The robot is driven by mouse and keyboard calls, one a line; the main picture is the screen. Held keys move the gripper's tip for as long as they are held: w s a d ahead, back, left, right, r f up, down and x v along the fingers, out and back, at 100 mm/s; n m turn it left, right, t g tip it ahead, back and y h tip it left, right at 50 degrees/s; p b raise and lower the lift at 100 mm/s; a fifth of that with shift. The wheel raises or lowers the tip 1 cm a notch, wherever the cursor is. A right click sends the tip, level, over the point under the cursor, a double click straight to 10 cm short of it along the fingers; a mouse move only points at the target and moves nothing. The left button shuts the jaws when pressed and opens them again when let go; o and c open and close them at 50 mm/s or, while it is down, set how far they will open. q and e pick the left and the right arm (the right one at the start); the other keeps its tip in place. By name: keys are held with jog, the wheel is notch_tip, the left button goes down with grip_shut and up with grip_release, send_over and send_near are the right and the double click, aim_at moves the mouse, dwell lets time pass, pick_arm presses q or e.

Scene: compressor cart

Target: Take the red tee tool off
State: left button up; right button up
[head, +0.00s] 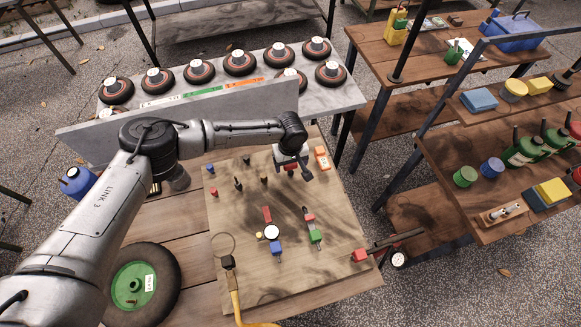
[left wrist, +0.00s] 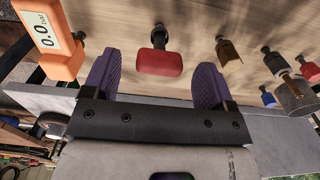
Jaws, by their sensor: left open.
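The red tee tool (left wrist: 160,63) has a red block-like end on a dark stem against the wooden board (left wrist: 210,15). In the left wrist view it lies between the two purple-padded fingers of my left gripper (left wrist: 155,82), with clear gaps on both sides. The fingers are open and not touching it. In the head view my left gripper (head: 292,168) hangs over the far right part of the board (head: 240,225), and mostly hides the tool. My right gripper does not show.
An orange gauge (head: 322,158) reading 0.0 bar sits close beside my left gripper. Several small pegs and coloured fittings stand on the board. A long grey panel (head: 200,115) rises behind it. A green-hubbed wheel (head: 133,286) lies at the front left. Shelves stand at right.

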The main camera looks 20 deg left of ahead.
pick_arm(q)
jog(key=shift+f, duration=0.8)
jog(key=c, duration=1)
jog(key=shift+o, duration=0.2)
jog(key=shift+r, duration=0.1)
jog(key=shift+r, duration=0.5)
notch_tip(320, 180, up, 3)
jog(key=shift+f+p, duration=0.1)
jog(key=shift+p, duration=0.25)
jog(key=s+d+r+p, duration=0.1)
jog(key=d+r+p, duration=0.1)
jog(key=d+r, duration=0.1)
jog(key=d+r+p, duration=0.3)
jog(key=d+r, duration=0.1)
jog(key=r, duration=0.1)
jog(key=s+d+r+p, duration=0.1)
jog(key=d+r+p, duration=0.1)
jog(key=d+r, duration=0.2)
jog(key=shift+s+d, duration=0.2)
jog(key=shift+s, duration=0.1)
